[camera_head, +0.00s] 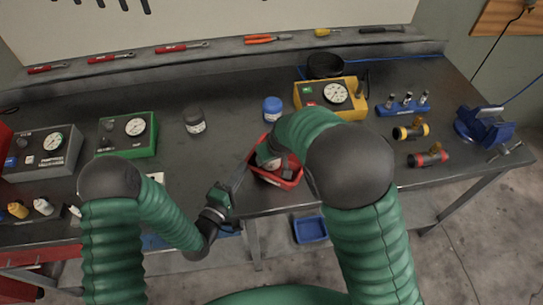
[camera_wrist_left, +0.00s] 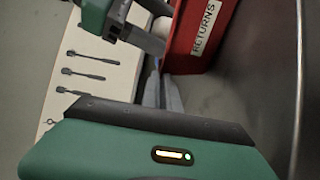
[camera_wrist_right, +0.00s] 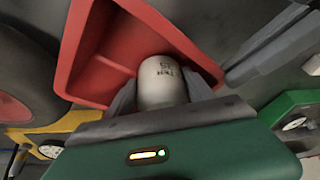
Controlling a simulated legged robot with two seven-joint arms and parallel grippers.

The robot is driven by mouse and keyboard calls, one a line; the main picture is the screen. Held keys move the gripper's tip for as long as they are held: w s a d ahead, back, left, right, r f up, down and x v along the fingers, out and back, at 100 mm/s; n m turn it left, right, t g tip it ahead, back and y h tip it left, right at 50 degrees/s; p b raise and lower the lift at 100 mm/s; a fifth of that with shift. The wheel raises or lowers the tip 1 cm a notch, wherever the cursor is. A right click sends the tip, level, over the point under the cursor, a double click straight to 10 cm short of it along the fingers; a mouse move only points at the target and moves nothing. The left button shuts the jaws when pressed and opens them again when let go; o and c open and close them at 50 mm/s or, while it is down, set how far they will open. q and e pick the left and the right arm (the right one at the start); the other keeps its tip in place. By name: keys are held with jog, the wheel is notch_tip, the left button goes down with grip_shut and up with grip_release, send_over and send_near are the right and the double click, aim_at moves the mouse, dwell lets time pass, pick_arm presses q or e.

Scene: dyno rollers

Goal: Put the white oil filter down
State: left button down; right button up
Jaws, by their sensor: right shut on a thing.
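The white oil filter (camera_wrist_right: 162,84) is between the fingers of my right gripper (camera_wrist_right: 160,92), which is shut on it. Dark lettering shows on the filter's side. The filter is at the red bin (camera_head: 288,181), with the bin's red interior behind it in the right wrist view. I cannot tell whether it touches the bin's floor. In the head view my right arm hides most of the filter. The bin's "RETURNS" label (camera_wrist_left: 203,28) shows in the left wrist view. My left gripper (camera_head: 238,180) is shut and empty, just left of the bin.
Green (camera_head: 127,135), grey (camera_head: 42,152) and yellow (camera_head: 331,94) gauge boxes stand around. A blue vise (camera_head: 484,128) is at right. The bench between the two canisters is clear.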

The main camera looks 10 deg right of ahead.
pick_arm(q)
jog(key=shift+f, duration=0.2)
pick_arm(e)
jog(key=shift+f, duration=0.3)
jog(key=o, duration=1.4)
jog(key=v, duration=1.3)
pick_arm(q)
jog(key=shift+a, duration=0.1)
pick_arm(e)
jog(key=s+d+f+m, duration=0.1)
jog(key=s+d+f, duration=0.2)
jog(key=s, duration=0.2)
jog(key=s+d+f+m+g, duration=0.1)
jog(key=s+d+f, duration=0.1)
jog(key=s, duration=0.4)
jog(key=s+d+f+h, duration=0.1)
jog(key=s+d+f, duration=0.2)
jog(key=s, duration=0.3)
jog(key=shift+s+d+f+m+g, duration=0.1)
jog(key=shift+d+f+m+g, duration=0.3)
jog(key=shift+f, duration=0.2)
jog(key=shift+a, duration=0.1)
